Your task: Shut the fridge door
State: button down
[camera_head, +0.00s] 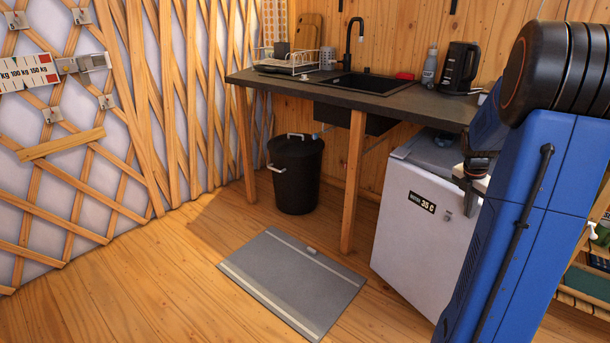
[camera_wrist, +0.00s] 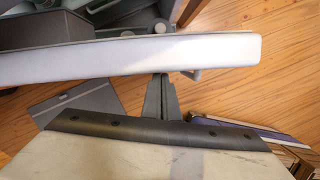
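The small white fridge (camera_head: 438,151) stands under the counter at the right of the head view. Its white door (camera_head: 412,240) faces the room with a "35 C" label. In the wrist view the door (camera_wrist: 130,58) crosses the picture as a long pale band, with grey parts behind it. The door appears to stand ajar, but my arm hides its right side, so I cannot tell how far. My gripper (camera_wrist: 158,98) has its grey fingers together, pointing at the door's near side; they are close to it or touching. In the head view the gripper is mostly hidden by my blue arm.
A grey mat (camera_head: 290,282) lies on the wooden floor left of the fridge. A black bin (camera_head: 295,175) and a wooden table leg (camera_head: 354,180) stand beyond it. The dark counter (camera_head: 300,86) holds a sink and kettle (camera_head: 459,68). Open floor lies in front.

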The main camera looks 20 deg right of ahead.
jog(key=w+d, duration=0.2)
jog(key=d, duration=0.5)
jog(key=shift+w+d, duration=0.1)
dwell(0.5)
